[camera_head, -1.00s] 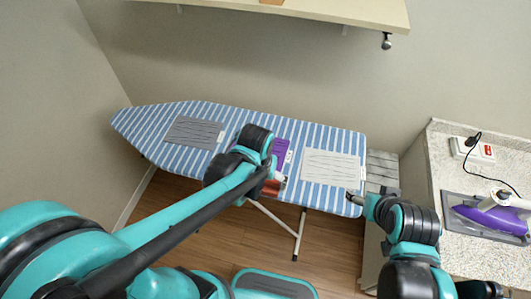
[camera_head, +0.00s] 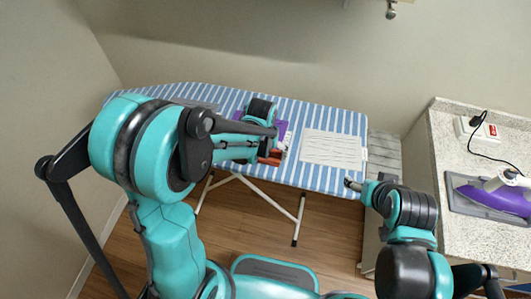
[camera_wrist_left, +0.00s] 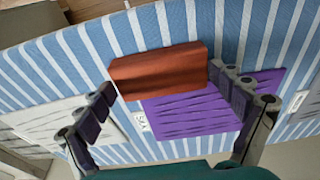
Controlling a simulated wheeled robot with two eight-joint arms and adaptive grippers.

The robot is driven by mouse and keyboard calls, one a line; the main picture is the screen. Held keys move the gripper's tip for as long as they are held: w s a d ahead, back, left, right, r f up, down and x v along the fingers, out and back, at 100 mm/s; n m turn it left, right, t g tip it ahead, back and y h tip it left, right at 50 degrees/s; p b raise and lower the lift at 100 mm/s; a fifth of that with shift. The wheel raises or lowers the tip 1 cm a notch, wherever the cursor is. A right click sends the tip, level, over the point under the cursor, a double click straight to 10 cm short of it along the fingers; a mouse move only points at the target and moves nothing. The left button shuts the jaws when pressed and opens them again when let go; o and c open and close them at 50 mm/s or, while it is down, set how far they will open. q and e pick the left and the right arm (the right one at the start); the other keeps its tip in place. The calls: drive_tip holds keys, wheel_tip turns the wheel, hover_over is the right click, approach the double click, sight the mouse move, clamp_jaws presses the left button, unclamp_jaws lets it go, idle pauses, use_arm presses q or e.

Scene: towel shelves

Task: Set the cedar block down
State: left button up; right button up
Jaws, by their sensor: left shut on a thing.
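The cedar block (camera_head: 270,157), reddish brown, shows in the head view by the front part of the purple mat on the striped ironing board (camera_head: 318,117). In the left wrist view the block (camera_wrist_left: 158,72) lies across the near picture centre, over the edge of the purple mat (camera_wrist_left: 192,115). My left gripper (camera_wrist_left: 168,95) is shut on the block, with a finger at each end. Whether the block touches the board is unclear. My right gripper (camera_head: 352,184) is by the board's right front corner; its finger opening is too small to tell.
A white mat (camera_head: 333,148) lies on the board to the right, and a grey mat (camera_head: 197,104) lies at left, partly behind my arm. A purple iron (camera_head: 495,197) rests on a pad on the right counter (camera_head: 460,140), by a corded socket box.

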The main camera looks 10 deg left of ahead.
use_arm(q)
drive_tip(key=shift+s, duration=0.1)
drive_tip(key=o, duration=1)
drive_tip(key=shift+f, duration=0.1)
drive_tip(key=shift+c, duration=0.2)
